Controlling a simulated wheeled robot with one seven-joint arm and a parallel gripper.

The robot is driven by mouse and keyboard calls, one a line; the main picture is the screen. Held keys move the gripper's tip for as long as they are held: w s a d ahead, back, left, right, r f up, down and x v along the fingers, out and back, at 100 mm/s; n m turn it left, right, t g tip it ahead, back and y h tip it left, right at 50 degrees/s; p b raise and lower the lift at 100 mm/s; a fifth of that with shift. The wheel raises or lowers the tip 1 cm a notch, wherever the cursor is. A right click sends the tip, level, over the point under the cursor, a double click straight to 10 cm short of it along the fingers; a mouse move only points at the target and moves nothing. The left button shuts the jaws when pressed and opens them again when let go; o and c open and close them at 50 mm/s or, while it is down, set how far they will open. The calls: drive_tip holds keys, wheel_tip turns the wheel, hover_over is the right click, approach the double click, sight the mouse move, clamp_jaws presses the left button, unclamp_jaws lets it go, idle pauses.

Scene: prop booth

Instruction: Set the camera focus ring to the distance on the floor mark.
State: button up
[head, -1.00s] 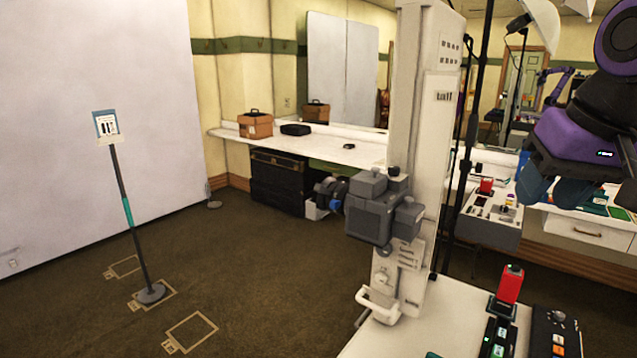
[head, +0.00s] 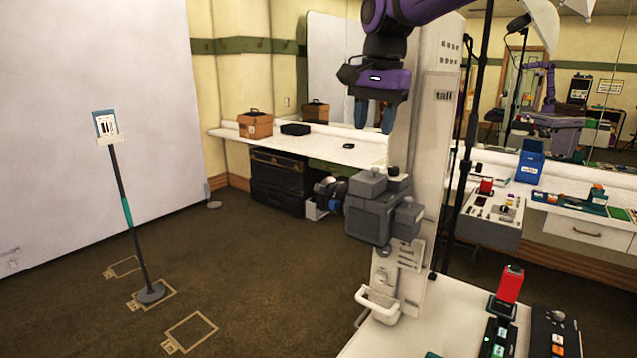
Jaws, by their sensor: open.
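The grey camera (head: 372,218) is mounted on the front of a tall white column. Tan tape floor marks (head: 192,331) lie on the brown floor at the left, with small tags I cannot read. A stand (head: 150,294) with a sign (head: 106,125) has its base on the middle mark. My gripper (head: 375,118) hangs above the camera, fingers down, apart from it, open and empty.
The white column (head: 440,110) rises beside my gripper. A white table (head: 440,335) at the lower right holds a red device (head: 509,285) and control boxes. A back counter (head: 345,153) carries a brown box (head: 255,125). The floor between stand and camera is clear.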

drive_tip(key=m+g, duration=0.1)
drive_tip(key=m, duration=0.1)
hover_over(331, 194)
drive_tip(key=s+a, duration=0.3)
wheel_tip(331, 194, down, 3)
drive_tip(key=shift+h, duration=0.4)
wheel_tip(331, 194, down, 11)
drive_tip(key=shift+w+f, duration=0.1)
drive_tip(key=shift+w, duration=0.05)
clamp_jaws()
